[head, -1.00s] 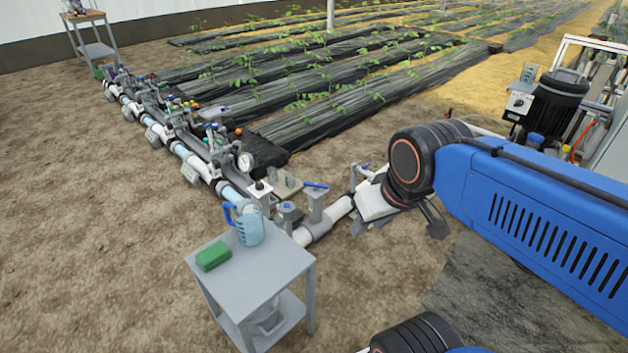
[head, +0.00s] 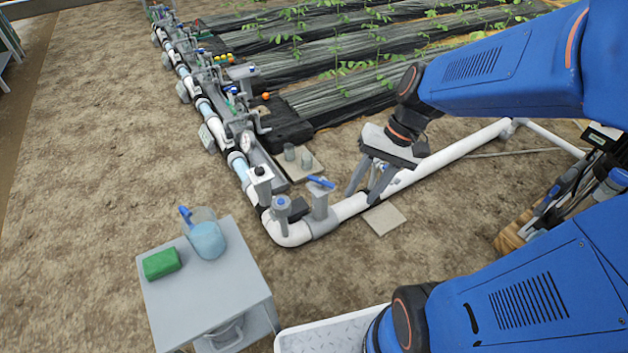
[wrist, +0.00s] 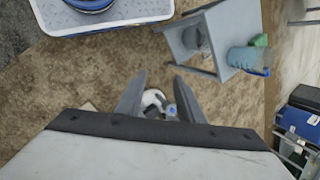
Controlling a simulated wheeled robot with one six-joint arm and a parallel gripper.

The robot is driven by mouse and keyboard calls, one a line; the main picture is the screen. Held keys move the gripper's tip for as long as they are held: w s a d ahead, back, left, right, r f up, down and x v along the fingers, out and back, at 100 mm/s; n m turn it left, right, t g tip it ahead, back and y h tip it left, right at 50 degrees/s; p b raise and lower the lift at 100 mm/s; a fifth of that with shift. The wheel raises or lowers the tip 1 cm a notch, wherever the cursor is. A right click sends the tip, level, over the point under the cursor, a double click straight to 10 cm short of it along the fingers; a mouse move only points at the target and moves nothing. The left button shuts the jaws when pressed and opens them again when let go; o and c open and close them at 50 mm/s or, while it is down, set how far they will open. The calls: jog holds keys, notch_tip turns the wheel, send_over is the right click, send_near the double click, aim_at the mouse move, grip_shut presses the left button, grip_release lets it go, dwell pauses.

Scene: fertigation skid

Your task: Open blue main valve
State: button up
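A blue lever handle (head: 321,182) sits on top of a grey valve post on the white pipe in the head view. Its long side runs slantwise, down to the right. A shorter post with a round blue knob (head: 281,203) stands just left of it. My gripper (head: 362,198) hangs right of the lever, apart from it, fingers pointing down above the pipe. In the wrist view the fingers (wrist: 160,77) are spread with nothing held. A small blue part (wrist: 171,109) and white pipe show between them; I cannot tell which valve part it is.
A grey cart (head: 215,290) at the lower left carries a green sponge (head: 162,263) and a blue jug (head: 207,238). A pressure gauge (head: 246,142) and more valves line the pipe behind. Bare soil lies left of the pipe.

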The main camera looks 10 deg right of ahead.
jog(key=w+f+m+t+y, duration=0.1)
jog(key=w+f+m+y, duration=0.4)
jog(key=w+f, duration=0.3)
jog(key=w+f+m+y, duration=0.5)
jog(key=w+f, duration=0.1)
jog(key=w, duration=0.4)
jog(key=m+t+h, duration=0.1)
jog(key=m+t, duration=1.1)
jog(key=m, duration=0.1)
send_near(308, 177)
jog(key=x, duration=0.5)
jog(key=f+x, duration=0.1)
jog(key=x, duration=0.1)
jog(key=shift+w, duration=0.55)
jog(key=shift+c, duration=0.3)
grip_shut()
